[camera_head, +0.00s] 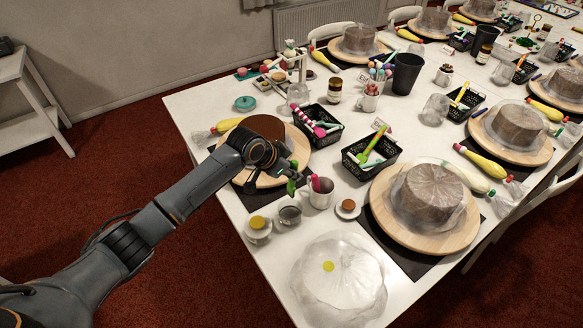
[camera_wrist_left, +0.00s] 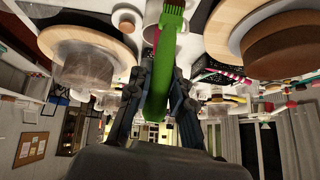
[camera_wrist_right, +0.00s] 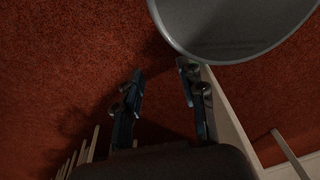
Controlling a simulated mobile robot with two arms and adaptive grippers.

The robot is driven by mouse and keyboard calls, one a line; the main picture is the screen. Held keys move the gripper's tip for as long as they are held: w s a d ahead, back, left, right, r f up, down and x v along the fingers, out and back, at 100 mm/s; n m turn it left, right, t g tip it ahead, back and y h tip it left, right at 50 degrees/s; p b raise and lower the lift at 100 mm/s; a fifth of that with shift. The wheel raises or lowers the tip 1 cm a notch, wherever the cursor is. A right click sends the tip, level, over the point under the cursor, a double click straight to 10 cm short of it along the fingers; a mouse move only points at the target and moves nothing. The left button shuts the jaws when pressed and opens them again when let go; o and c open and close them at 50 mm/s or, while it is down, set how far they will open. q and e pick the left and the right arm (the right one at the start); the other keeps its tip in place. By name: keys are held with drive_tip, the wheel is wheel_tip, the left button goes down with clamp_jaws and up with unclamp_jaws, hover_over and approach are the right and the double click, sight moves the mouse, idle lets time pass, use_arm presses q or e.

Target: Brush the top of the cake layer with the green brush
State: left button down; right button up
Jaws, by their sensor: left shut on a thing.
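My left gripper (camera_head: 291,174) is shut on the green brush (camera_wrist_left: 162,65), whose bristle end points away from the gripper in the left wrist view. In the head view only a small green part of the brush (camera_head: 291,187) shows below the gripper. The brown cake layer (camera_head: 266,124) sits on a round wooden turntable (camera_head: 227,145) at the near left of the table, partly hidden by my left arm. The cake layer (camera_wrist_left: 285,47) also shows at the right in the left wrist view, apart from the brush. My right gripper (camera_wrist_right: 162,85) is open and empty above the red floor.
Two black baskets (camera_head: 371,171) stand right of the turntable. A white mug (camera_head: 321,199), a metal cup (camera_head: 290,214) and small dishes stand near the gripper. A plastic-covered cake (camera_head: 428,192) stands farther right. Clear plastic (camera_head: 340,285) lies at the front.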

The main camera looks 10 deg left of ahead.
use_arm(q)
drive_tip(key=shift+f+b, duration=0.4)
drive_tip(key=shift+f, duration=0.05)
drive_tip(key=shift+s+a+f+b, duration=0.1)
drive_tip(key=shift+f+b, duration=0.2)
drive_tip(key=b, duration=0.4)
hover_over(292, 196)
wheel_tip(292, 196, down, 5)
drive_tip(key=shift+s+a+r, duration=0.1)
drive_tip(key=shift+r, duration=0.1)
drive_tip(key=shift+f+b, duration=0.9)
drive_tip(key=shift+f, duration=0.45)
drive_tip(key=shift+f+b, duration=0.85)
drive_tip(key=shift+f, duration=0.6)
use_arm(e)
wheel_tip(292, 196, down, 9)
drive_tip(key=shift+w+d, duration=0.15)
drive_tip(key=shift+w, duration=0.15)
drive_tip(key=shift+d, duration=0.25)
use_arm(q)
drive_tip(key=shift+r, duration=0.1)
use_arm(e)
drive_tip(key=shift+r, duration=0.1)
